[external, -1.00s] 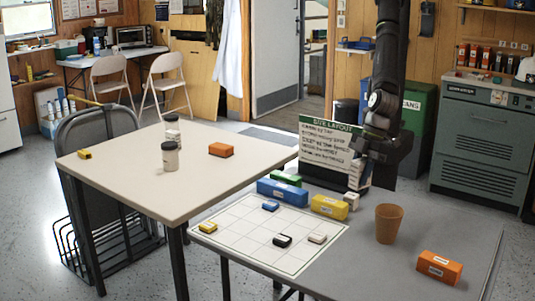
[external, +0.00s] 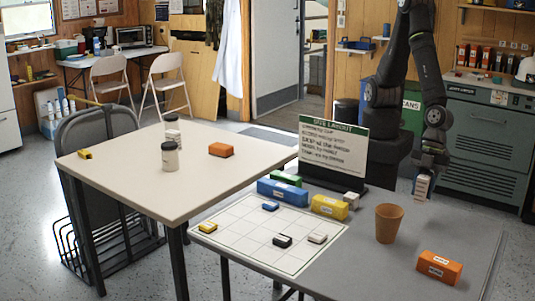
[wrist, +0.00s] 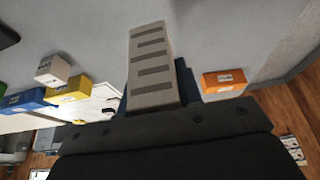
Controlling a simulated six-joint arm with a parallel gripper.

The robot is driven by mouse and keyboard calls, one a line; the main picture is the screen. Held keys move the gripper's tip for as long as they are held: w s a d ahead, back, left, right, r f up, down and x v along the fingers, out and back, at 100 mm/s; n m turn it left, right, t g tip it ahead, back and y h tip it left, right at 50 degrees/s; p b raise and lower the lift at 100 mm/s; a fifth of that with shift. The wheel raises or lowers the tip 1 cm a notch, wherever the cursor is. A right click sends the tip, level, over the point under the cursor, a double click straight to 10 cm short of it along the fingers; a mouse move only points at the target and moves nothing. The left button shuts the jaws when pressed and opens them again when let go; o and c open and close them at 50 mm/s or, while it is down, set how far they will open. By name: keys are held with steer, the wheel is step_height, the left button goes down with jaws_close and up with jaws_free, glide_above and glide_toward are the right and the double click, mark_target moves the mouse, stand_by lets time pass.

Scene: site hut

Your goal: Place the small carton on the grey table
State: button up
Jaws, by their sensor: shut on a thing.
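My gripper (external: 430,168) is shut on the small carton (external: 422,187), a pale box with printed markings. It holds the carton above the back right part of the grey table (external: 345,277), pointing downward. In the wrist view the carton (wrist: 151,60) appears as a long pale box with grey bars, and the dark gripper body covers the lower part of the picture. Open space seems to lie below the carton in the external view; its exact height cannot be told.
An orange-brown cup (external: 389,224) and an orange box (external: 439,267) stand on the grey table near the carton. A sign (external: 334,150), yellow box (external: 329,207), blue box (external: 283,191) and white block (external: 351,200) stand left. A white gridded sheet (external: 235,235) holds small blocks.

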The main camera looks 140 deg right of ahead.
steer(key=a+f, duration=0.2)
steer(key=a, duration=0.1)
steer(key=s+a+f, duration=0.1)
steer(key=a, duration=0.1)
steer(key=shift+a+f, duration=0.1)
steer(key=shift+f, duration=2)
steer(key=shift+f, duration=0.1)
steer(key=o, duration=1)
steer(key=shift+c, duration=0.2)
steer(key=v, duration=1.2)
